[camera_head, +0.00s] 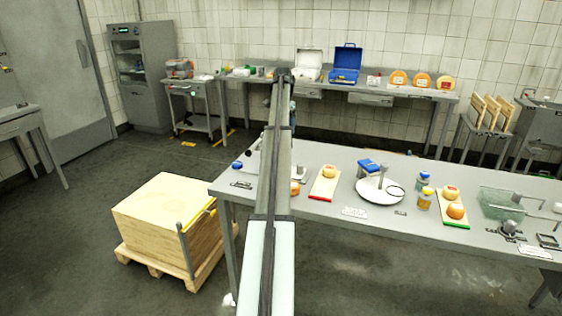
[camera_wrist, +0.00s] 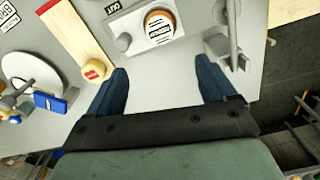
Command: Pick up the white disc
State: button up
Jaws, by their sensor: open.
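The white disc (camera_head: 376,198) lies flat on the grey table in the head view, right of the red-edged board. A small upright grey piece and a dark ring show on or against it, and a blue box (camera_head: 368,166) is at its far edge. In the wrist view the white disc (camera_wrist: 32,68) is at the left, partly covered by the blue box (camera_wrist: 50,102) and other items. My gripper (camera_wrist: 163,65) is open and empty above the table, well to the right of the disc in that view. In the head view my arm hides the gripper.
A board (camera_wrist: 72,32) with a cheese wheel (camera_wrist: 95,71) lies between disc and gripper. A grey device with an orange round item (camera_wrist: 159,24) lies ahead of the fingers. Jars (camera_head: 424,198) and a green-edged board (camera_head: 453,219) stand right of the disc.

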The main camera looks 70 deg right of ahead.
notch_tip(320, 180, down, 8)
jog(key=shift+f, duration=0.2)
jog(key=shift+w+a+f, duration=0.1)
jog(key=shift+f, duration=1.25)
jog(key=shift+a+f, duration=0.1)
jog(key=shift+f, duration=1.25)
jog(key=shift+c, duration=0.2)
jog(key=c, duration=1.1)
jog(key=shift+r, duration=0.15)
